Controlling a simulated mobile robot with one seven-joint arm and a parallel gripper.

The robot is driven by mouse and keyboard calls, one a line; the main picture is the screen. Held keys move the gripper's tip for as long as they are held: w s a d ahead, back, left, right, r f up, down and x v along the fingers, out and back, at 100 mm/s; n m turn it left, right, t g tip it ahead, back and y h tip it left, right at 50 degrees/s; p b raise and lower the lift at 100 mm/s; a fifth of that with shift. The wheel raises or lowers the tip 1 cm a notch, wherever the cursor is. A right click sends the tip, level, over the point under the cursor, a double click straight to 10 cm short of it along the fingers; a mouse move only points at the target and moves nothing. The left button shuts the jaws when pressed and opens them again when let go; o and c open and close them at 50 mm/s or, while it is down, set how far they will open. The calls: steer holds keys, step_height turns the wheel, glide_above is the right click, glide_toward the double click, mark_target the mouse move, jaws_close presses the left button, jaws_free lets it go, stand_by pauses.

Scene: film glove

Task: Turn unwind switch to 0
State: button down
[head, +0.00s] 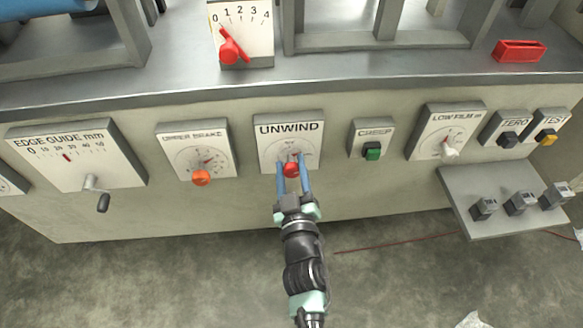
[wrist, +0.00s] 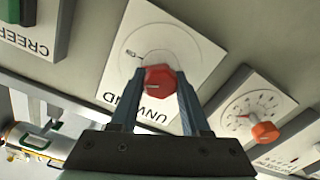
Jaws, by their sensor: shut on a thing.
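The unwind switch is a red knob (head: 291,170) on a white panel labelled UNWIND (head: 290,128), on the front of the machine. My gripper (head: 293,168) reaches up to it, with one blue finger on each side of the knob, and is shut on it. In the wrist view the red knob (wrist: 159,81) sits between the fingertips (wrist: 157,78), with a pale mark on its face. The dial's 0 mark cannot be read in either view, and the fingers cover part of the dial.
The upper brake dial with an orange knob (head: 201,178) is to the left, and the creep panel with a green button (head: 372,151) is to the right. A shelf with several grey blocks (head: 490,228) juts out at the lower right. The floor below is mostly clear.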

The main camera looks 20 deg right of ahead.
steer(key=n, duration=0.6)
steer(key=shift+a+f+n+b, duration=0.1)
steer(key=shift+n+b, duration=0.2)
steer(key=shift+b, duration=0.1)
steer(key=n, duration=0.6)
steer(key=shift+f+n+b, duration=0.1)
steer(key=shift+n+b, duration=0.2)
steer(key=shift+c, duration=1.9)
jaws_free()
steer(key=b+v, duration=0.1)
steer(key=v, duration=1.2)
